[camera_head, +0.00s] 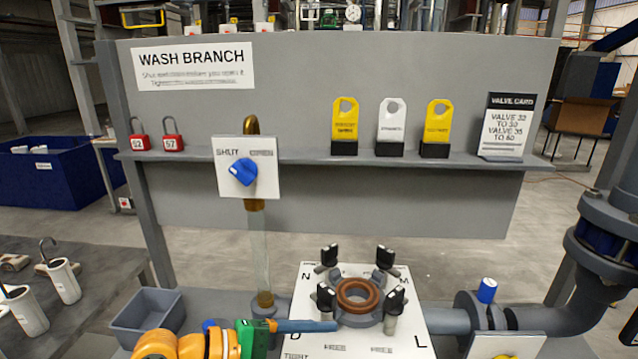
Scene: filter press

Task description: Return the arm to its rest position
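One arm of mine, in orange, yellow and green, comes in at the bottom left; I take it for my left arm. A slim blue part runs right from its green block to the near left side of the strainer flange; I take this for my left gripper (305,326). It is seen edge-on, so its opening cannot be told. I see nothing held in it. The flange with a brown ring (357,293) sits on a white plate (306,283) with several black-knobbed clamps around it. My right gripper is not in view.
A grey panel carries a blue-handled valve (243,172) and a shelf (300,160) with two red padlocks, several tags and a valve card (505,125). A grey bin (147,315) stands left of my arm. A pipe (448,321) runs right from the flange.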

